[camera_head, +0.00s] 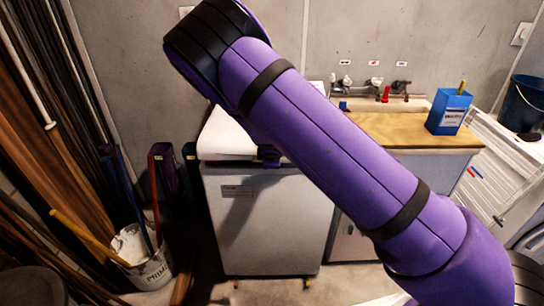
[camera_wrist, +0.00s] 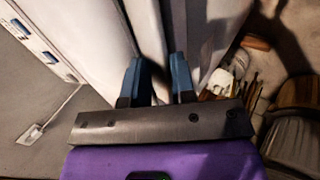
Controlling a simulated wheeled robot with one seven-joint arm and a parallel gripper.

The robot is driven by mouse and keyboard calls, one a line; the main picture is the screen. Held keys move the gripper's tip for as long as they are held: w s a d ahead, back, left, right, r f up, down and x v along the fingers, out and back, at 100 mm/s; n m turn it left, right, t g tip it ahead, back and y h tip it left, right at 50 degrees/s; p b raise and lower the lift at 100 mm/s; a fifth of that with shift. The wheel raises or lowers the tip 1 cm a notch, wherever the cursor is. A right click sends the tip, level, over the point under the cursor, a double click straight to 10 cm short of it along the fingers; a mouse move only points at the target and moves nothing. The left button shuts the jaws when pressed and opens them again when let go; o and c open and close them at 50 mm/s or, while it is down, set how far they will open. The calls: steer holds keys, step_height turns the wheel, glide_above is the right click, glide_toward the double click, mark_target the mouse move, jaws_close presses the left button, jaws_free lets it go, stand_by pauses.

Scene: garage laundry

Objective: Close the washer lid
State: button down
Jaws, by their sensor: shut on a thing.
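The washer (camera_head: 265,225) is a white box with a small label on its front, standing against the back wall. Its white lid (camera_head: 225,137) shows at the top left of the body, with a dark line under its front edge. My purple arm crosses in front and hides much of the top, so the lid's exact angle is hard to tell. In the wrist view, my gripper (camera_wrist: 160,65) has its two blue fingers on either side of a pale panel edge, which appears to be the lid (camera_wrist: 148,35). The fingers are shut on it.
A wooden counter (camera_head: 410,130) with a blue box (camera_head: 449,111) and taps stands right of the washer. A white bucket (camera_head: 143,255) with poles and leaning boards crowd the left. Some floor is clear in front of the washer.

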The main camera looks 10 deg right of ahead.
steer(key=shift+w+d, duration=0.1)
steer(key=shift+w, duration=0.25)
steer(key=c, duration=1.2)
jaws_free()
steer(key=s+v, duration=0.1)
steer(key=v, duration=0.9)
steer(key=shift+s, duration=0.15)
steer(key=s+d+r+m+g, duration=0.1)
steer(key=s+d+r+m, duration=0.55)
steer(key=r, duration=0.35)
steer(key=s+d+r+m+g, duration=0.1)
steer(key=s+d+r+m, duration=0.4)
steer(key=s+d+r, duration=0.45)
steer(key=s+r+m, duration=0.1)
steer(key=s+r, duration=0.2)
steer(key=s, duration=0.4)
steer(key=s+r+m+y, duration=0.1)
steer(key=s+r+m, duration=0.1)
steer(key=s+r, duration=0.2)
steer(key=s+r+m, duration=0.1)
steer(key=s+r, duration=0.2)
steer(key=s, duration=0.7)
steer(key=shift+a+r, duration=0.25)
steer(key=shift+r, duration=0.05)
